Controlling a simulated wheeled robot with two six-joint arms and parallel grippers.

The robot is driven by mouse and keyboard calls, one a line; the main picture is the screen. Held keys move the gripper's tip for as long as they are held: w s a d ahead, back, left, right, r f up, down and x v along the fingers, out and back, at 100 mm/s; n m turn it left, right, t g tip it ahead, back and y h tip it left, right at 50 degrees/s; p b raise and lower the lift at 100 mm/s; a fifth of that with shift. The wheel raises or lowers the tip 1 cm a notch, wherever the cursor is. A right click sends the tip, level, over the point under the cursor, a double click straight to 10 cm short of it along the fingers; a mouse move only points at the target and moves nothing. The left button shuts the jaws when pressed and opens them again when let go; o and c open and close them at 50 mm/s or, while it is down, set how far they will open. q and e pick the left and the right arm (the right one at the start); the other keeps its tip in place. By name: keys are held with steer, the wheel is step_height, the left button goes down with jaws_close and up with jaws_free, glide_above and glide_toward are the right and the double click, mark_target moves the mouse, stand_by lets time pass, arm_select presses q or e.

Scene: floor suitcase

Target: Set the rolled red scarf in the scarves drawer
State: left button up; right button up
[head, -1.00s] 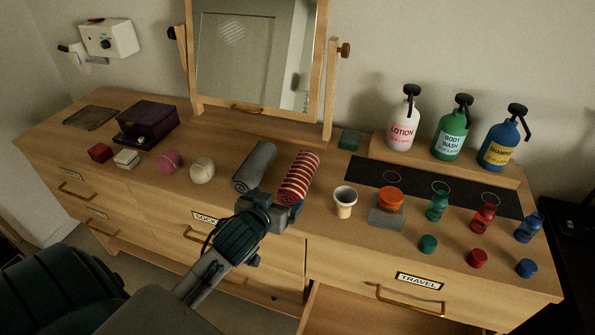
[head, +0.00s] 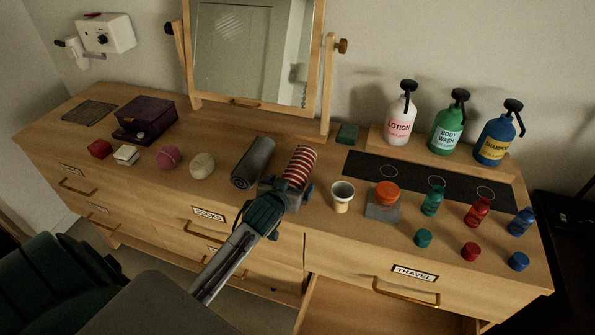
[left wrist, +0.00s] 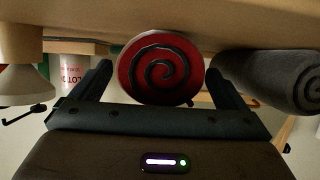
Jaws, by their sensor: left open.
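The rolled red scarf (head: 300,164), with pale stripes in the head view, lies on the dresser top. Its round end (left wrist: 160,68) shows a dark spiral in the left wrist view. My left gripper (head: 285,188) is open at the scarf's near end, one finger on each side of it. Its fingers (left wrist: 158,80) also flank the scarf in the left wrist view, with the jaws not closed on it. An open drawer (head: 350,312) shows low, below the drawer labelled TRAVEL (head: 414,273). I can read no scarves label. My right gripper is out of view.
A grey roll (head: 254,163) lies close left of the scarf. A mirror (head: 250,50) stands behind. The SOCKS drawer (head: 209,214) is shut.

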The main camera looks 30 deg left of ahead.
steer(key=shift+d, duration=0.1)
arm_select(q)
steer(key=c, duration=1.2)
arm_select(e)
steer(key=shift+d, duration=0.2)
arm_select(q)
steer(key=shift+r, duration=0.15)
